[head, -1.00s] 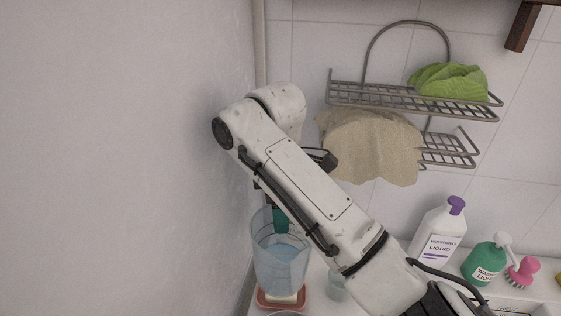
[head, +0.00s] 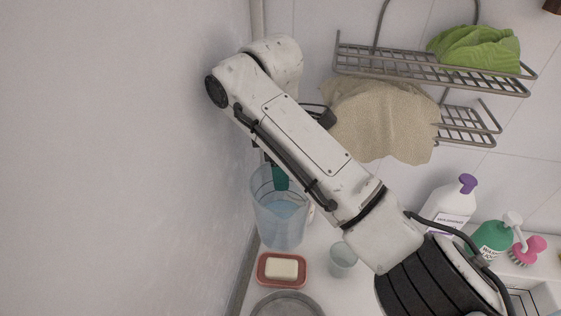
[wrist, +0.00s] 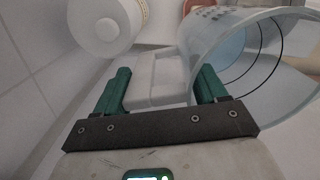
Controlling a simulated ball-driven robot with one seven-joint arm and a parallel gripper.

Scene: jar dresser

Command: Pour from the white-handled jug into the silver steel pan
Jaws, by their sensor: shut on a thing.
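The clear, blue-tinted jug (head: 283,222) is near the wall in the head view, almost upright, with bluish liquid inside. In the wrist view its clear wall (wrist: 218,40) and open rim fill the right side. Its white handle (wrist: 160,75) lies between the green fingers of my gripper (wrist: 160,88), which is shut on it. In the head view my arm hides most of the gripper; a green finger shows by the jug's rim. A grey, round metal pan (head: 287,304) shows partly at the bottom edge, below the jug in the picture; the frame cuts it off.
A red soap dish (head: 262,270) with pale soap (head: 281,268) lies between jug and pan in the picture. A small clear cup (head: 342,260) stands right of them. The wall is close on the left. A wire rack (head: 430,72) with a beige cloth (head: 385,120) hangs behind.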

